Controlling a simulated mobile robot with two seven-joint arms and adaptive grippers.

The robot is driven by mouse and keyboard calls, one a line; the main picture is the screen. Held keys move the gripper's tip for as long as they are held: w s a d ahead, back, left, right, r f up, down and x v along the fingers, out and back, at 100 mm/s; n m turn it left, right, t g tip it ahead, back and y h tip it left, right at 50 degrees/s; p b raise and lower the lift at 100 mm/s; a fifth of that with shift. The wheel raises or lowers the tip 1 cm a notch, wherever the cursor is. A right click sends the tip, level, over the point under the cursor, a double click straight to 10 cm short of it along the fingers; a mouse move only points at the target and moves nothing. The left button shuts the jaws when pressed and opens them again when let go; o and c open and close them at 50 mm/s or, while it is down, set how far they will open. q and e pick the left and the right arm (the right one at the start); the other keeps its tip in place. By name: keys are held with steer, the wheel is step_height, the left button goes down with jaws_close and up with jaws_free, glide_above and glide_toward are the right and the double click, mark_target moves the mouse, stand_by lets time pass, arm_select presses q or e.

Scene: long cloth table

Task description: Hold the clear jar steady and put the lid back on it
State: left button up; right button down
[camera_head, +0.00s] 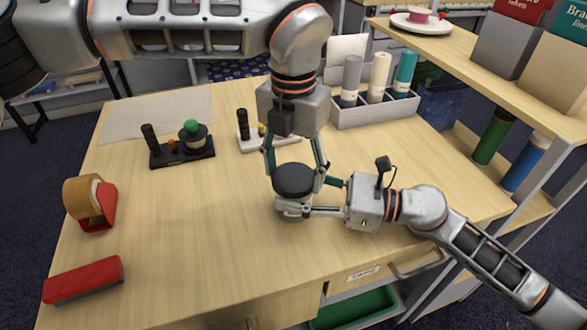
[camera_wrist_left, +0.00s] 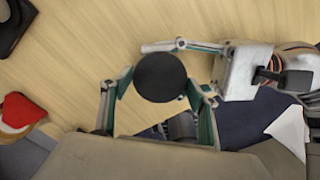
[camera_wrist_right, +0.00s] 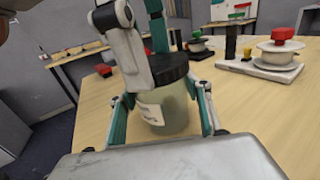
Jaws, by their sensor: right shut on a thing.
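The clear jar (camera_wrist_right: 168,110) stands upright on the table, with a pale label on its side; its base (camera_head: 292,208) shows in the head view. The black round lid (camera_head: 293,180) sits over the jar's mouth and looks level; whether it is fully seated I cannot tell. My right gripper (camera_wrist_right: 163,104) is shut on the jar's body from the side. My left gripper (camera_wrist_left: 160,88) points down from above, its fingers on either side of the lid (camera_wrist_left: 160,77), close to its rim with slight gaps. The jar is mostly hidden under the lid in the left wrist view.
A red tape dispenser (camera_head: 108,205) and a red block (camera_head: 83,280) lie at the left. A black peg stand (camera_head: 182,152) and a white one (camera_head: 262,143) stand behind. The table's front middle is bare.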

arm_select(q)
steer(key=shift+o, duration=1.3)
step_height(320, 180, up, 12)
arm_select(e)
steer(key=c, duration=0.9)
jaws_free()
steer(key=shift+d, duration=0.1)
